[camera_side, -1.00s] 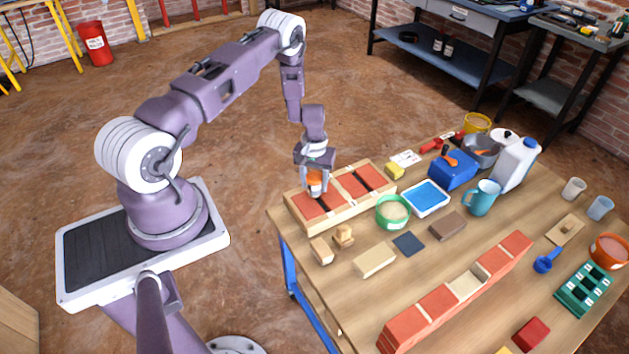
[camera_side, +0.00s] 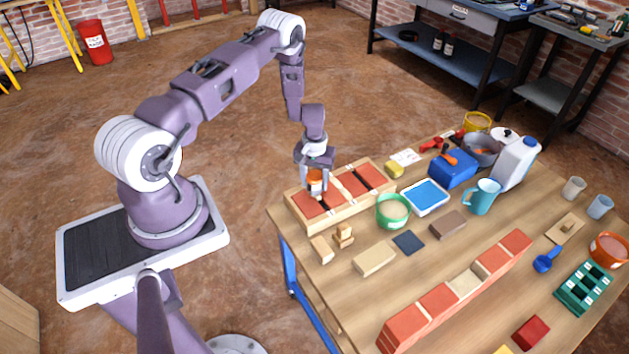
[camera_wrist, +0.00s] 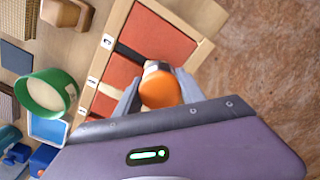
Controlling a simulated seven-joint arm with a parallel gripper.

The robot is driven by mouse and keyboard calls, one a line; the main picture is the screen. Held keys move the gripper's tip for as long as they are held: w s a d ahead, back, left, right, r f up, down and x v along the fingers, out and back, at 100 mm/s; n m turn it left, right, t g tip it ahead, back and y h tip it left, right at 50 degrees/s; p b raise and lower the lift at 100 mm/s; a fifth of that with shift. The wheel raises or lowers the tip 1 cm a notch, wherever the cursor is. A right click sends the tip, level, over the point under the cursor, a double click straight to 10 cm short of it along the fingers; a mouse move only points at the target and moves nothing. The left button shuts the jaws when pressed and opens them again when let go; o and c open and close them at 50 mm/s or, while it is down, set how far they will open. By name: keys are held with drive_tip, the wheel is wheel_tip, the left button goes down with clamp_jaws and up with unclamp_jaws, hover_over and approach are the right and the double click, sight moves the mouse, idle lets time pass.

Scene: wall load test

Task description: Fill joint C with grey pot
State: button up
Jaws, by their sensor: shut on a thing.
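My gripper (camera_wrist: 152,88) is shut on a small pot with an orange end (camera_wrist: 160,90) and a pale, greyish band at its far end. In the side view the gripper (camera_side: 315,178) holds the orange pot (camera_side: 316,186) over the left half of a wooden frame (camera_side: 330,222). The frame holds red bricks (camera_wrist: 158,35) with narrow joints between them. One joint near the pot looks dark (camera_wrist: 128,52). Small white labels (camera_wrist: 107,41) run along the frame's edge, too small to read surely. The pot and fingers hide part of the bricks and joints.
A green tub (camera_side: 393,211), a blue tray (camera_side: 426,197) and wooden blocks (camera_side: 343,236) stand close to the frame. A row of red bricks (camera_side: 437,300) lies at the front of the table. A blue jug (camera_side: 484,197) and white canister (camera_side: 516,165) stand further right.

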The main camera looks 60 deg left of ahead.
drive_tip(key=shift+r, duration=3.45)
drive_tip(key=o, duration=0.8)
drive_tip(key=c, duration=0.8)
drive_tip(key=d+f, duration=0.5)
drive_tip(key=f, duration=0.1)
drive_tip(key=shift+d, duration=0.25)
